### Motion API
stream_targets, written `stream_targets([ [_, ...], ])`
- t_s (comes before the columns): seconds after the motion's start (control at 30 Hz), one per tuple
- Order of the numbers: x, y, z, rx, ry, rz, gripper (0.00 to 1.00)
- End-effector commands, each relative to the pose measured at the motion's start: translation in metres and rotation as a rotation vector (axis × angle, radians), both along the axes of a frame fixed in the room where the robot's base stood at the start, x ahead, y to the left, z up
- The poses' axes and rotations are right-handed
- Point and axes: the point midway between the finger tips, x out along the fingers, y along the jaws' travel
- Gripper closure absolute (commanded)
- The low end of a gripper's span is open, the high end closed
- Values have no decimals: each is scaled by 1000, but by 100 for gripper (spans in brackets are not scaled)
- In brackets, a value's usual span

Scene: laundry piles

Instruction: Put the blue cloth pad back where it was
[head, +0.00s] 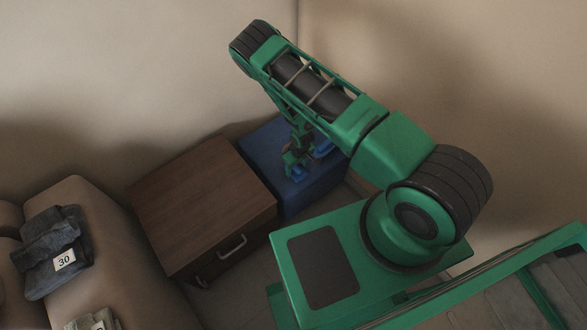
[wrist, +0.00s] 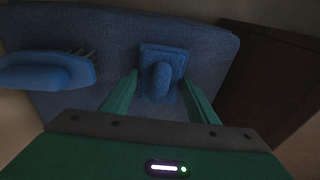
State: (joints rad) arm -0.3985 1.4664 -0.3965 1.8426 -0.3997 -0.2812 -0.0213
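The blue cloth pad (wrist: 177,54), a square with a rounded raised lump, lies on the blue surface in the wrist view. In the head view a small blue piece (head: 297,173), seemingly this pad, shows beside my gripper. My gripper (wrist: 159,80) is open. Its two green fingers stand apart, one to each side of the lump, with the pad at and just beyond their tips. I cannot tell whether they touch it. In the head view my gripper (head: 295,160) hangs low over the blue box (head: 262,140), partly hiding its top.
A blue brush with bristles (wrist: 45,72) lies left of the pad in the wrist view. A brown wooden cabinet (head: 200,205) with a metal handle stands beside the box. A tan couch (head: 115,220) holds a dark folded cloth labelled 30 (head: 45,250). Walls stand close behind.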

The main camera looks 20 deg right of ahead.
Motion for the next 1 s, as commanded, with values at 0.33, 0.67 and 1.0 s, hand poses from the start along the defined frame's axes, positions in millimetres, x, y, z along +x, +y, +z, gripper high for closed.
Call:
stream_targets([
  [0.33,0,0,0,0,0,0,27],
  [0.67,-2,-1,30,0,-1,-1,27],
  [1.0,-9,-3,90,2,-3,-1,27],
])
